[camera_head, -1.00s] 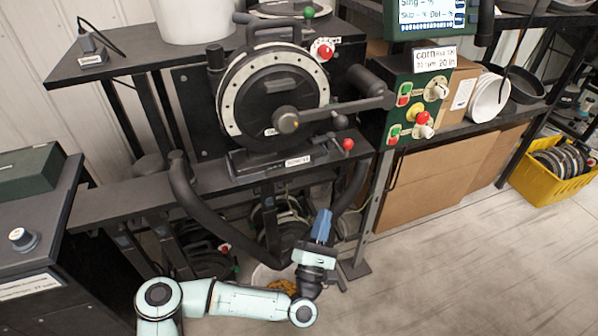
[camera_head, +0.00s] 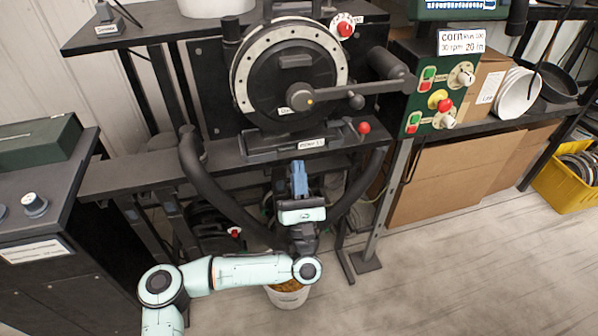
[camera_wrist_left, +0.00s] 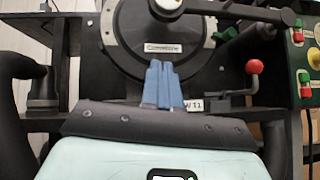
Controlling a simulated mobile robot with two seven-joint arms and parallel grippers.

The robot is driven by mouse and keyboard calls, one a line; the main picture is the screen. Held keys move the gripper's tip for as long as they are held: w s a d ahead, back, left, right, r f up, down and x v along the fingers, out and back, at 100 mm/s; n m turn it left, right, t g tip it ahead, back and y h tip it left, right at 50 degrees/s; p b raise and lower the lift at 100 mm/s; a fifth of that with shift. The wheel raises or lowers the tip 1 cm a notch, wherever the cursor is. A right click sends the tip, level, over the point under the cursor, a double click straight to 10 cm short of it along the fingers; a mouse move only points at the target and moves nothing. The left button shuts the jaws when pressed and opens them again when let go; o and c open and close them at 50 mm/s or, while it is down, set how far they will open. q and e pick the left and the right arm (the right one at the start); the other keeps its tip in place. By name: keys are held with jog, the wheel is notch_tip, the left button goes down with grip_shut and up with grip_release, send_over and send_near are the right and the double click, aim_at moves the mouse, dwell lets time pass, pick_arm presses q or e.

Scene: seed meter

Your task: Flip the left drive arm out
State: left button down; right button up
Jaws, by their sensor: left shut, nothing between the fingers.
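The drive arm (camera_head: 355,91) is a dark bar that reaches right from the hub of the round black seed meter (camera_head: 268,72) to a thick cylinder at its right end. In the left wrist view the drive arm (camera_wrist_left: 235,12) crosses the top of the picture. My left gripper (camera_head: 299,163), with blue fingers, is shut and empty, below the meter's stand and pointing up at it. In the left wrist view the blue fingertips (camera_wrist_left: 162,66) appear in front of the lower part of the meter, below the hub. My right gripper is not in view.
A red-knobbed lever (camera_head: 364,128) stands right of the meter's base. A green control panel (camera_head: 432,100) with buttons is farther right. Thick black hoses (camera_head: 205,180) curve below the bench on both sides of my gripper. A white bucket (camera_head: 288,294) stands on the floor.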

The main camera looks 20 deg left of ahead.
pick_arm(q)
jog(key=w+a+r, duration=0.1)
jog(key=w+r, duration=0.3)
jog(key=r, duration=0.4)
jog(key=shift+w+a+r, duration=0.25)
jog(key=shift+w+r, duration=0.1)
